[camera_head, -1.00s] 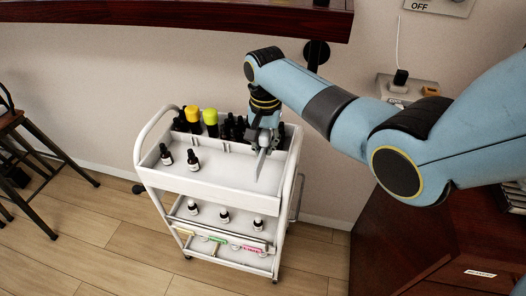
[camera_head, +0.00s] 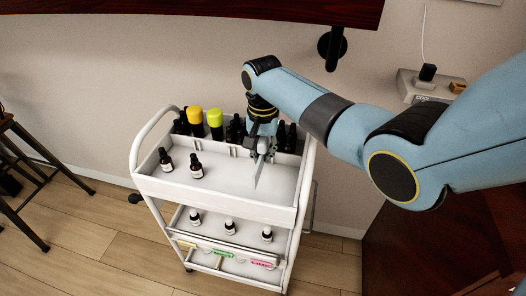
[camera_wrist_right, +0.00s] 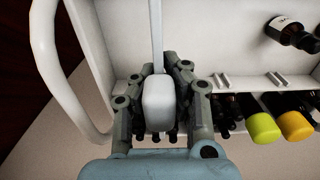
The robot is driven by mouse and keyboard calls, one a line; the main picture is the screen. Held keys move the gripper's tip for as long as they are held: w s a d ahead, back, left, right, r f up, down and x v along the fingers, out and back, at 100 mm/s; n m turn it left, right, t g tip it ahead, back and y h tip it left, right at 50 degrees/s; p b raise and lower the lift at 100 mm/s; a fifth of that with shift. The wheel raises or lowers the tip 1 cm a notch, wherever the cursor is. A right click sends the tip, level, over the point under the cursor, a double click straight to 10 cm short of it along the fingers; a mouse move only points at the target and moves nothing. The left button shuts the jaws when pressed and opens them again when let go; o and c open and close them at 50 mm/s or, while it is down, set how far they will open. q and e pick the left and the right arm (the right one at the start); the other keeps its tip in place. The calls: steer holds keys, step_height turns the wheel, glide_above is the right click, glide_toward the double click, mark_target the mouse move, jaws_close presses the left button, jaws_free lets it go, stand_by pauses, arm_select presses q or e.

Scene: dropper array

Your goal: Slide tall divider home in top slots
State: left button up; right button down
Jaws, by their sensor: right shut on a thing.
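The tall divider (camera_head: 260,174) is a thin white plate with a thick white grip block. My right gripper (camera_head: 262,151) is shut on it over the right part of the cart's top tray (camera_head: 218,185). In the right wrist view the gripper (camera_wrist_right: 158,100) has its fingers on both sides of the divider's block (camera_wrist_right: 158,106), and the thin plate runs up the picture. Slot ribs (camera_wrist_right: 223,81) stand on the tray's inner partition, right of the gripper there. Whether the plate touches any slot or the tray floor cannot be told. My left gripper is not in view.
Two dropper bottles (camera_head: 196,167) stand at the tray's left. Dark bottles, one yellow-topped (camera_head: 195,119) and one lime-topped (camera_head: 215,121), fill the rear compartment. The cart's right handle (camera_head: 306,170) rises close beside my gripper. The tray floor between is clear.

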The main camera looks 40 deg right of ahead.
mark_target(263, 164)
steer(key=shift+f, duration=0.25)
steer(key=shift+f+b, duration=1)
steer(key=shift+f, duration=0.9)
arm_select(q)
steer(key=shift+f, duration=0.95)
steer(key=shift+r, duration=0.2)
arm_select(e)
steer(key=shift+p, duration=0.5)
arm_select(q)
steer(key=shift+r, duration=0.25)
